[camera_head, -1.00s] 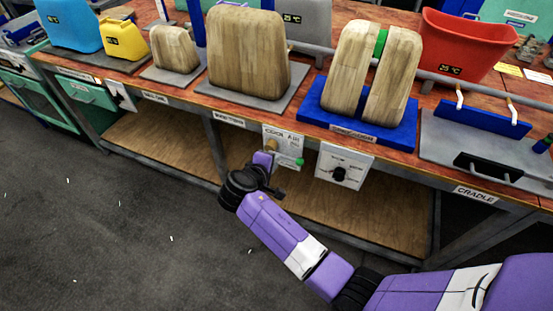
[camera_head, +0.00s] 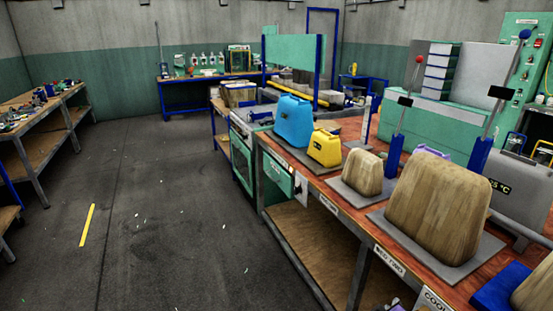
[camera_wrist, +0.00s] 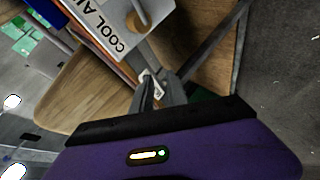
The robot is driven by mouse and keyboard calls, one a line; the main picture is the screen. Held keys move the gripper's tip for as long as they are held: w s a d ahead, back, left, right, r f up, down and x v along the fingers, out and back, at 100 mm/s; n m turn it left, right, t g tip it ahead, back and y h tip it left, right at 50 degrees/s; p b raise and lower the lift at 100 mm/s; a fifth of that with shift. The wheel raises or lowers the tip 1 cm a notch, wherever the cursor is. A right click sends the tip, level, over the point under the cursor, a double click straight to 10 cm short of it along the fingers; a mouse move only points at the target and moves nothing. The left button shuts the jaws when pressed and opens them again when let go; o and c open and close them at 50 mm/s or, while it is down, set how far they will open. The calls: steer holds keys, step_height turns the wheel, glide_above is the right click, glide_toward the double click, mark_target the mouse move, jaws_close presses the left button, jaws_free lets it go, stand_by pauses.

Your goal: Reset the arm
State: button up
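My gripper (camera_wrist: 160,92) shows in the wrist view as grey fingers beyond the dark and purple wrist housing. A small white patch shows at the fingertips, and I cannot tell whether the fingers are apart or shut. The fingers are just below the white panel (camera_wrist: 112,25) lettered "COOL AI", which has a round brass-coloured knob (camera_wrist: 140,20).
The red-brown bench (camera_head: 330,185) on the right bears a blue container (camera_head: 294,121), a yellow container (camera_head: 325,148) and wooden blocks (camera_head: 362,172), (camera_head: 438,208) on grey plates. A long-handled lever (camera_head: 493,115) stands behind. Another bench (camera_head: 45,115) stands at left. The grey floor (camera_head: 150,220) between is mostly clear.

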steer(key=s+a+r+m+t+y, duration=0.1)
steer(key=s+a+r+t+y, duration=0.15)
steer(key=s+a, duration=0.4)
steer(key=s+a+r+t+y, duration=0.1)
steer(key=s+a+t+y, duration=0.2)
steer(key=s+a, duration=0.3)
steer(key=s+r+m, duration=0.1)
steer(key=s+r, duration=0.2)
steer(key=s, duration=0.6)
steer(key=s+a+r+m+y, duration=0.1)
steer(key=s+r, duration=0.3)
steer(key=s, duration=0.5)
steer(key=s+a+r+m+y, duration=0.1)
steer(key=s+r, duration=0.2)
steer(key=s, duration=0.7)
steer(key=shift+r, duration=0.2)
